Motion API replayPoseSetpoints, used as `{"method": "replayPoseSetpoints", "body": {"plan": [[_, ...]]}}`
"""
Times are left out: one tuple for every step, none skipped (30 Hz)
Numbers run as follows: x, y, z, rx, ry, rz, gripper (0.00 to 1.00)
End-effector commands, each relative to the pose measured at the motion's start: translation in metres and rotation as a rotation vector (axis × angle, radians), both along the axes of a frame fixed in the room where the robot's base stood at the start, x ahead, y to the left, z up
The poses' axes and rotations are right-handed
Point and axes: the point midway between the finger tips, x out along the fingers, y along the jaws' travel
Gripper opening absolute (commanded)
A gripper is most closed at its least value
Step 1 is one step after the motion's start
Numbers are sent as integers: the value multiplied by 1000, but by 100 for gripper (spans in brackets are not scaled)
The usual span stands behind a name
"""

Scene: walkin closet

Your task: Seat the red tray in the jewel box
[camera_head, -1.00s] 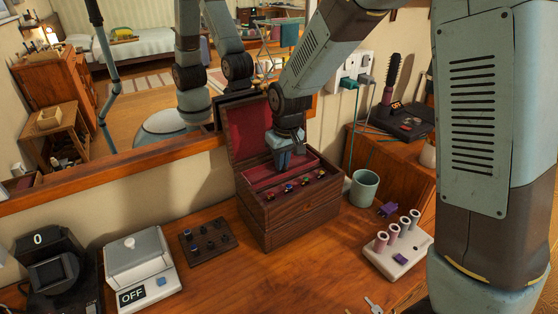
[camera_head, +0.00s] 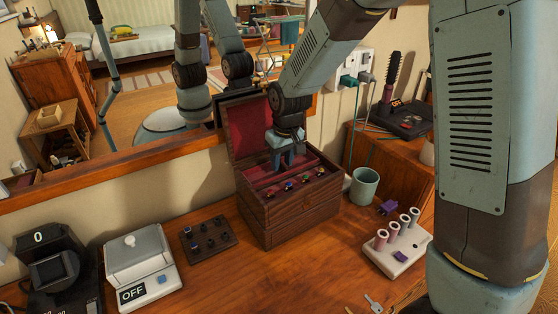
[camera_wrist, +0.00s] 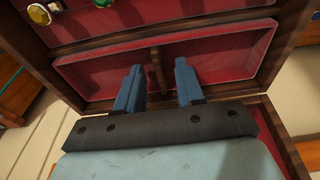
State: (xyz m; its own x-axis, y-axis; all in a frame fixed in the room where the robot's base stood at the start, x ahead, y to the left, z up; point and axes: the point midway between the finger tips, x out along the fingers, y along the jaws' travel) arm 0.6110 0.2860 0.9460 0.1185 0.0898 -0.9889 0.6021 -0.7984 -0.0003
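The jewel box (camera_head: 290,221) is a dark wooden box with its red-lined lid (camera_head: 250,134) standing open at the back. The red tray (camera_head: 312,164), red-lined with a wooden rim and divider, lies in the box's top opening; whether it is fully down is hard to tell. My gripper (camera_head: 284,163) points down over it. In the wrist view, the two blue fingers of my gripper (camera_wrist: 158,70) are apart, one on each side of the tray's divider (camera_wrist: 155,66), with gaps visible beside it. The gripper hides part of the tray.
A row of jewels (camera_head: 304,178) lies along the box's front. A teal cup (camera_head: 364,187) and a white stand with rolls (camera_head: 397,246) are to the right. A mirror stands behind.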

Motion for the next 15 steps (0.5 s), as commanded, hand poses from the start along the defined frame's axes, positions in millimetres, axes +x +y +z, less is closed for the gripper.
{"method": "replayPoseSetpoints", "body": {"plan": [[0,0,0,0,0,0,38],[0,0,0,0,0,0,38],[0,0,2,0,0,0,38],[0,0,3,1,-1,0,38],[0,0,5,1,-2,0,38],[0,0,8,2,-2,0,38],[-1,-1,12,2,-2,0,38],[-1,-1,15,2,-2,0,38],[-2,-2,22,2,-2,0,38],[-2,-2,27,2,-4,-1,38],[-3,-3,32,2,-4,-1,38],[-4,-4,40,2,-4,-1,38],[-5,-4,46,2,-4,-1,38],[-6,-5,52,2,-4,-1,38],[-7,-6,60,2,-4,-1,38]]}}
